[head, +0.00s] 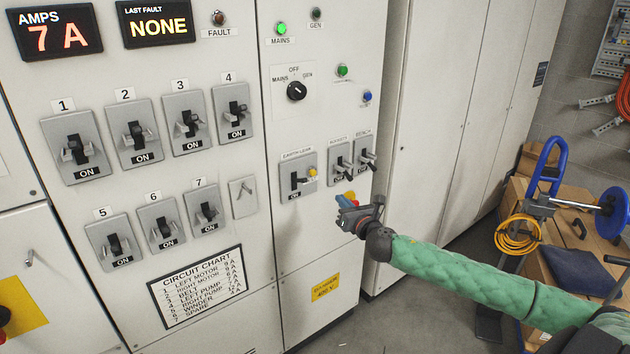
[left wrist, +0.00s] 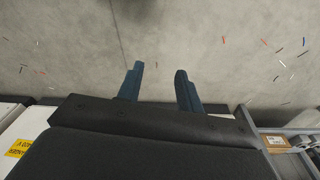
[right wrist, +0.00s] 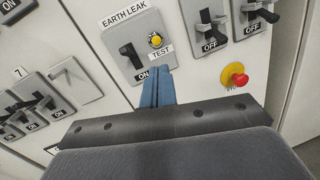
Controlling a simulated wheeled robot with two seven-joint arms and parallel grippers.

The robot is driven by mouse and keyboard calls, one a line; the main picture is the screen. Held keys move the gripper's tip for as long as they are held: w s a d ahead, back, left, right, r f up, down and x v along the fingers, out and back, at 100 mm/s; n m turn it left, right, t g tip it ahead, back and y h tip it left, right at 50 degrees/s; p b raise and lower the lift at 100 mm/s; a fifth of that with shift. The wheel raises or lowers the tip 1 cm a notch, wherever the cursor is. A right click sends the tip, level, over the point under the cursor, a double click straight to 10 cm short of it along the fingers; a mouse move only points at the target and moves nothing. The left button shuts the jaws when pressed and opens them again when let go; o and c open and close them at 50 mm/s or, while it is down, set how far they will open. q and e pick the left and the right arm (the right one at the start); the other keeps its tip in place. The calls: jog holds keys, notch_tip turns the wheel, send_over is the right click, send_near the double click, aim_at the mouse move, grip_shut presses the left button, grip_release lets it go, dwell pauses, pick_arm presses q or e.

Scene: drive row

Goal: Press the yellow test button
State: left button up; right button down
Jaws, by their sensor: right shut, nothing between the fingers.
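The yellow test button (head: 312,172) is on the earth leak switch plate (head: 291,188), right of its black lever. In the right wrist view the yellow button (right wrist: 156,40) sits above the word TEST. My right gripper (head: 340,200) is shut and empty, just below and right of the plate in the head view. In the right wrist view its blue fingertips (right wrist: 157,72) are together, just below the TEST label and under the button. I cannot tell how far they are from the panel. My left gripper (left wrist: 158,75) is open and empty above the grey floor, away from the panel.
A red mushroom button on a yellow base (right wrist: 235,75) is right of my right fingers. The sockets (head: 339,163) and bench (head: 365,158) switches stand right of the earth leak plate. Numbered breakers fill the left panel. A trolley with boxes (head: 515,205) stands right.

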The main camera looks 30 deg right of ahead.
aim_at(314, 174)
pick_arm(q)
jog(key=shift+w, duration=0.1)
pick_arm(e)
jog(key=shift+a+n, duration=0.3)
jog(key=shift+n, duration=0.8)
jog(key=shift+d, duration=0.1)
